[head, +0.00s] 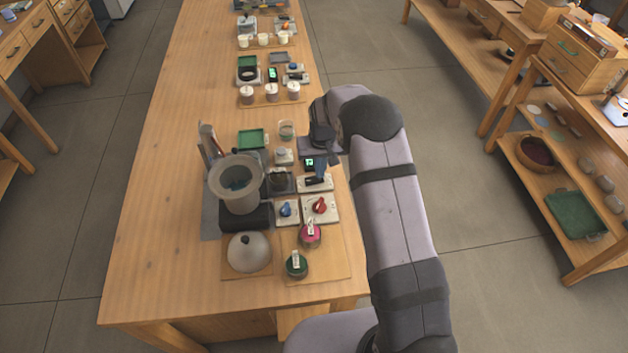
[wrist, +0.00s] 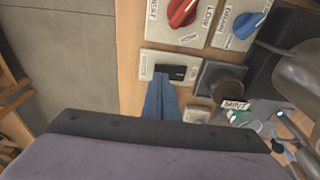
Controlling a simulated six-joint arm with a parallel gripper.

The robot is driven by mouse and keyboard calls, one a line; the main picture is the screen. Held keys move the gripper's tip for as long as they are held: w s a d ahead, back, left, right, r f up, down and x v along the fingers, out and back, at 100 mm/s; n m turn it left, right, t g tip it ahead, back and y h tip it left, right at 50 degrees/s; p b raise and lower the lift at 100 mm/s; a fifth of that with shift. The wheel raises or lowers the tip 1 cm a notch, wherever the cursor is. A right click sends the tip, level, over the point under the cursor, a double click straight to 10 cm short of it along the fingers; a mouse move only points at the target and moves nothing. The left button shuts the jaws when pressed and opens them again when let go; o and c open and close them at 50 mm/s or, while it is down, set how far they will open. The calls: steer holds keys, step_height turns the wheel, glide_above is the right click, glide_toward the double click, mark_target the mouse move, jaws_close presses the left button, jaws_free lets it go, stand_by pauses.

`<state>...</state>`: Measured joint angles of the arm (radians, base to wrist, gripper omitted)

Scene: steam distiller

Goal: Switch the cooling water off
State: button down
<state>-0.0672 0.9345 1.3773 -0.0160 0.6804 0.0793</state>
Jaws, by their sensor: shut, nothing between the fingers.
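A white plate with a black rocker switch (wrist: 178,72) lies on the bench. It also shows in the head view (head: 316,182); its small label is unreadable. My gripper (wrist: 160,76) is shut and empty, its blue fingertips at the edge of the rocker; I cannot tell whether they touch it. In the head view my gripper (head: 321,169) points down at this plate. Beside it are a blue knob (head: 286,209) on a white plate and a red knob (head: 320,206) on another. Both knobs also show in the wrist view, the blue (wrist: 248,23) right of the red (wrist: 182,12).
A large grey pot (head: 238,185) on a dark base and a grey dome lid (head: 248,252) stand to the left. A green tray (head: 251,139) lies behind. The bench's left side is clear.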

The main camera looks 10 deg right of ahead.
mark_target(321, 180)
steer(key=shift+f+b, duration=0.4)
steer(key=shift+f, duration=0.2)
steer(key=shift+r, duration=0.1)
steer(key=shift+r+p, duration=2.3)
steer(key=shift+r, duration=1.15)
steer(key=s+d+r+g, duration=0.1)
steer(key=s+r, duration=0.3)
steer(key=s, duration=0.3)
steer(key=s+d+r, duration=0.1)
steer(key=s+r, duration=0.4)
steer(key=s, duration=0.3)
steer(key=s+d+r, duration=0.1)
steer(key=s, duration=1.6)
steer(key=shift+s+d+g, duration=0.2)
steer(key=shift+g, duration=0.2)
